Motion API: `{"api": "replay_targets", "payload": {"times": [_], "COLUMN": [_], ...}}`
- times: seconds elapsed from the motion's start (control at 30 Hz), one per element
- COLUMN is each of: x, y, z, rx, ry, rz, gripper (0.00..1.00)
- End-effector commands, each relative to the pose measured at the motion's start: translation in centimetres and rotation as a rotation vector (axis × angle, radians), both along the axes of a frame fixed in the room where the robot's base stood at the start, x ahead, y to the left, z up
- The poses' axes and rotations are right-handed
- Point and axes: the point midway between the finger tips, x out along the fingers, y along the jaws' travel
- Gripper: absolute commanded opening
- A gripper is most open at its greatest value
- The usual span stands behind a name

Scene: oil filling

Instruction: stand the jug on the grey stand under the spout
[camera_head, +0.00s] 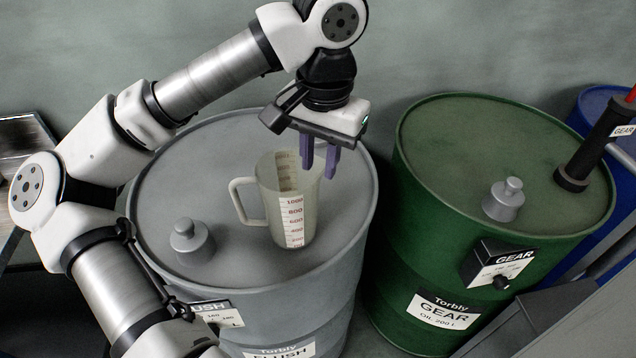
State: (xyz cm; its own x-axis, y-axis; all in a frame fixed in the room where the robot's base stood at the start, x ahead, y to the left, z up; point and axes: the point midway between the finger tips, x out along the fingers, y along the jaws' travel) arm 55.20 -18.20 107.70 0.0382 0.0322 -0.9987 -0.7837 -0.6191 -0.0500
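The translucent measuring jug (288,205) with red numbers stands upright on top of the grey drum (345,225). Its handle (243,203) points left. My gripper (319,172) is over the right side of the jug's rim. Its two purple fingers point down with a gap between them, so it is open. The left finger overlaps the rim in the picture and the right finger shows against the drum top. I cannot tell whether either touches the jug. I cannot clearly identify the grey stand or the spout.
A grey cap (190,240) stands on the grey drum, left of the jug. The green GEAR drum (440,150) on the right carries another cap (503,200) and a black pump pipe (595,148). A dark grey angled surface (530,318) lies at lower right.

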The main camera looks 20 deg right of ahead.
Motion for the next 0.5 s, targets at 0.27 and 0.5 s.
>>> {"api": "replay_targets", "payload": {"times": [0.27, 0.5], "x": [-0.1, -0.2], "y": [-0.1, -0.1], "z": [3.3, 3.8], "rx": [-0.001, -0.001], "ry": [-0.001, 0.001], "rz": [0.001, -0.001], "gripper": [0.24, 0.24]}}
